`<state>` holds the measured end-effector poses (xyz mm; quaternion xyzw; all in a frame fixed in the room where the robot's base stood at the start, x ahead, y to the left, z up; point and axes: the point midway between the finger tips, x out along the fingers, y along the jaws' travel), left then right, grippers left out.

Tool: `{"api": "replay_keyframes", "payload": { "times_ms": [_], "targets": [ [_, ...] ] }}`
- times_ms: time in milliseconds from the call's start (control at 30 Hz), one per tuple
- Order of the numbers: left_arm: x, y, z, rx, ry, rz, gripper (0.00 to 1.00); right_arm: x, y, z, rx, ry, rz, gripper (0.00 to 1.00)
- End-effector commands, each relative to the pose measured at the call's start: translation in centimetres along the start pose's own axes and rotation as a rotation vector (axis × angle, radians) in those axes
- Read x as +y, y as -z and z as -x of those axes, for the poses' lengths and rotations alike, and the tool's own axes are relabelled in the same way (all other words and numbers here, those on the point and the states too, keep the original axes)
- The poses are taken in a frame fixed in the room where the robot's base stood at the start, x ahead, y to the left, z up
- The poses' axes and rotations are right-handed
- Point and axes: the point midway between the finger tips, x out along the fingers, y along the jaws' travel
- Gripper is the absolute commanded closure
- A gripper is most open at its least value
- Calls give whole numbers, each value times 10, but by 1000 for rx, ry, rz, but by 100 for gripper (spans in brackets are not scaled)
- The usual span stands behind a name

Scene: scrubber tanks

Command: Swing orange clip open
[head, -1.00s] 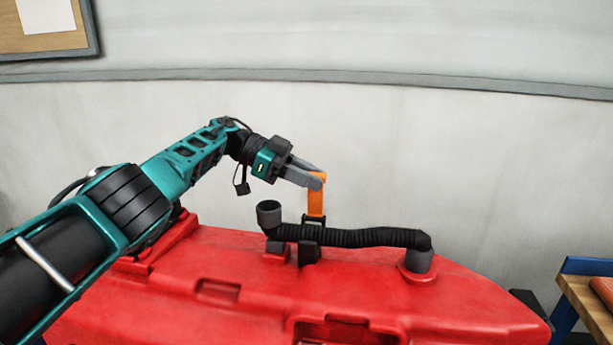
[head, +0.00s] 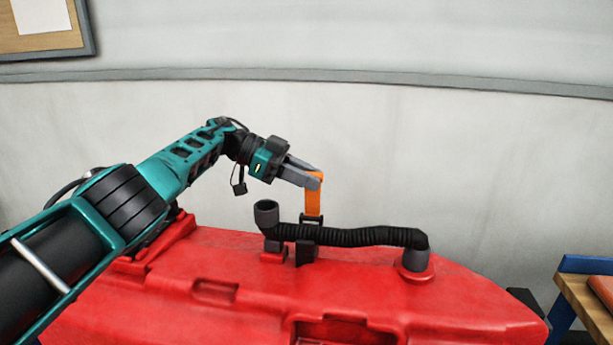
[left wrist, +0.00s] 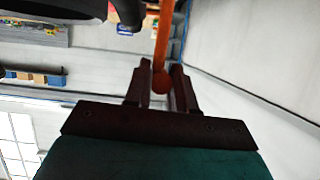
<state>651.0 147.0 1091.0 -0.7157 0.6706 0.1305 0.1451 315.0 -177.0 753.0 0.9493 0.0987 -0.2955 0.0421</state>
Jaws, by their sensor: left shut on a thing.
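The orange clip (head: 313,201) stands upright above the black hose, rising from a dark bracket (head: 308,221) on the red tank. My left gripper (head: 315,181) is shut on the clip's upper end, reaching in from the left. In the left wrist view the orange clip (left wrist: 163,50) runs up from between the two dark fingers (left wrist: 158,88), its rounded end between them. The black corrugated hose (head: 350,237) lies along the tank top below the clip, with an open grey end piece (head: 266,215) at its left. My right gripper is not in view.
The red tank (head: 230,310) fills the lower middle, with recesses in its top. The hose's right end meets a grey fitting (head: 415,259). A wooden bench with a blue frame (head: 590,300) stands at the far right.

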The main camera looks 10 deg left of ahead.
Motion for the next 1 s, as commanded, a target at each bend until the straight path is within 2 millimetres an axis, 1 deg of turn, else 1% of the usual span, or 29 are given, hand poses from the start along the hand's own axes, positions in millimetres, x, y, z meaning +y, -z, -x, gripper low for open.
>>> {"api": "replay_keyframes", "payload": {
  "times_ms": [33, 367, 400, 633, 867, 1000],
  "targets": [
    [0, 5, 0, 7, 0, -7, 100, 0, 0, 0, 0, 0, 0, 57],
    [0, 4, 0, 6, -1, -7, 100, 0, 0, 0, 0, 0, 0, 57],
    [0, 4, 0, 6, -1, -7, 74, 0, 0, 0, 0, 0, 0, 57],
    [0, 2, 0, 3, -1, -4, 52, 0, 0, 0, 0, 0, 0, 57],
    [0, 1, 0, 0, -1, -1, 52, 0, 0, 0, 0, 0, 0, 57],
    [0, 3, 2, 0, -2, 0, 52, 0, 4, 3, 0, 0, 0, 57]
  ]
}}
